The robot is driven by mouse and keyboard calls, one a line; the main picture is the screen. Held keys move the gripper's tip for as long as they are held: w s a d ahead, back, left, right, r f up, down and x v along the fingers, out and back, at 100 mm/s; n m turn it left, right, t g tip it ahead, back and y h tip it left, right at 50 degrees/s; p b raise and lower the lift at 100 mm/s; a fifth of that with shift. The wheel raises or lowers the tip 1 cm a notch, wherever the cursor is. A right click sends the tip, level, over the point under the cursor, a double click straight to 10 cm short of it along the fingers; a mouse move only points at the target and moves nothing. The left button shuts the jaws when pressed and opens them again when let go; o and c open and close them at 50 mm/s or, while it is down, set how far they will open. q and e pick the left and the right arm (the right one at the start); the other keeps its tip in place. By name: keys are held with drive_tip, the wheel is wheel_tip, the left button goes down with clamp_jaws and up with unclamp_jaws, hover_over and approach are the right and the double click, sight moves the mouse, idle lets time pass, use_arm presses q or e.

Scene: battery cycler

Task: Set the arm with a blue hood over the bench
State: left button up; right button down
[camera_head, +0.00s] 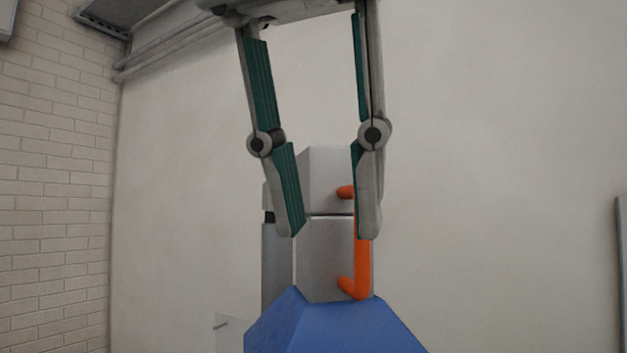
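The blue hood (335,328) shows at the bottom middle, cut off by the lower edge. Above it stands a light grey angular housing (322,265) with an orange bar handle (361,270) on its right side. My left gripper (331,233) hangs from the top with its fingers pointing down, wide apart. In the picture its fingers overlap the housing, and the right finger covers the upper part of the handle. I cannot tell whether it touches. Nothing shows held between the green pads. The bench and my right gripper are not in view.
A plain pale wall (510,180) fills the background, with a white brick wall (55,190) at the left. Pipes (170,48) run along the upper left. A grey upright edge (621,260) stands at the far right. The space right of the hood looks clear.

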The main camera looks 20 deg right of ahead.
use_arm(q)
drive_tip(key=shift+s+a, duration=0.55)
drive_tip(key=shift+s, duration=0.3)
